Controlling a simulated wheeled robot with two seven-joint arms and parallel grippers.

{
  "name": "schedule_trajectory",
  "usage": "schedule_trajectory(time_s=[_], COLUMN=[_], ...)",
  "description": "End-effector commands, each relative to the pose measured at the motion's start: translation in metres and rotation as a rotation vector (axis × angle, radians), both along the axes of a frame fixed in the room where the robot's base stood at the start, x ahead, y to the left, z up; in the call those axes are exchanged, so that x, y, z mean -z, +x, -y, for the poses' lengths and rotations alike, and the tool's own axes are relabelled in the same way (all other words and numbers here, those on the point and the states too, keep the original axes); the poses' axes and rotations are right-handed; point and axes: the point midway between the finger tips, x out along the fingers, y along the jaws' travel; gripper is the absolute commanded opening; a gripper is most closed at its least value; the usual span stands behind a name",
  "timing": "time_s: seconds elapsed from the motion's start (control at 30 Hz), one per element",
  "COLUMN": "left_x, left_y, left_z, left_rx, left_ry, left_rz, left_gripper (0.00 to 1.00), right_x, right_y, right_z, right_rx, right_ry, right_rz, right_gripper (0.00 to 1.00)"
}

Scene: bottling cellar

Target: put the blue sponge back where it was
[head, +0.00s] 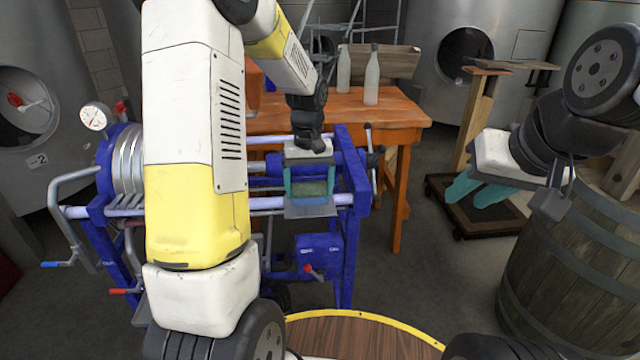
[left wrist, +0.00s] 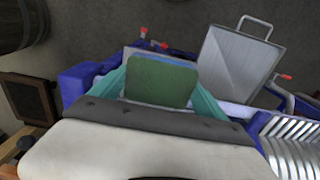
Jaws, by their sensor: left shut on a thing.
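My left gripper (head: 308,190) is over the right end of the blue-framed press (head: 350,200), shut on the sponge (head: 309,188). The sponge sits between its two teal fingers. In the left wrist view the sponge (left wrist: 160,82) shows a green face with a blue edge along its far side. A small grey plate (head: 312,211) is just below the sponge in the head view; I cannot tell if they touch. My right gripper (head: 481,192) hangs at the right, empty, its teal fingers apart, clear of the press.
An orange wooden table (head: 400,110) with two pale bottles (head: 372,80) stands behind the press. A barrel (head: 565,270) is at the right, near a dark wheeled dolly (head: 480,217). A grey handled tray (left wrist: 232,70) shows in the left wrist view. Steel tanks line the back.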

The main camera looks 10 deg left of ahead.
Motion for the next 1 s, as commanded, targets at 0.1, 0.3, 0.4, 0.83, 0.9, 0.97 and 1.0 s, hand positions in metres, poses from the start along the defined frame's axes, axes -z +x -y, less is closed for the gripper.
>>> schedule_trajectory(time_s=[0.1, 0.3, 0.4, 0.83, 0.9, 0.97, 1.0], left_x=[0.001, 0.006, 0.023, 0.039, 0.041, 0.04, 0.04], left_y=[0.012, 0.024, 0.023, 0.023, 0.023, 0.023, 0.023], left_z=[-0.003, -0.006, -0.005, -0.005, -0.005, -0.005, -0.005], left_rx=[0.001, 0.0, 0.001, 0.001, 0.001, 0.001, 0.001], left_ry=[0.0, -0.001, -0.001, 0.0, 0.0, 0.0, 0.0], left_rz=[-0.001, -0.002, -0.004, 0.0, 0.0, 0.0, 0.0], left_gripper=[0.53, 0.53, 0.53, 0.53, 0.87, 0.99, 1.0], right_x=[0.0, 0.0, 0.0, 0.0, 0.0, 0.0, 0.0], right_y=[0.0, 0.0, 0.0, 0.0, 0.0, 0.0, 0.0], right_z=[0.0, 0.0, 0.0, 0.0, 0.0, 0.0, 0.0], right_rx=[0.0, 0.0, 0.0, 0.0, 0.0, 0.0, 0.0], right_ry=[0.0, 0.0, 0.0, 0.0, 0.0, 0.0, 0.0], right_rz=[0.0, 0.0, 0.0, 0.0, 0.0, 0.0, 0.0], right_gripper=[0.33, 0.33, 0.33, 0.33, 0.33, 0.33, 0.33])
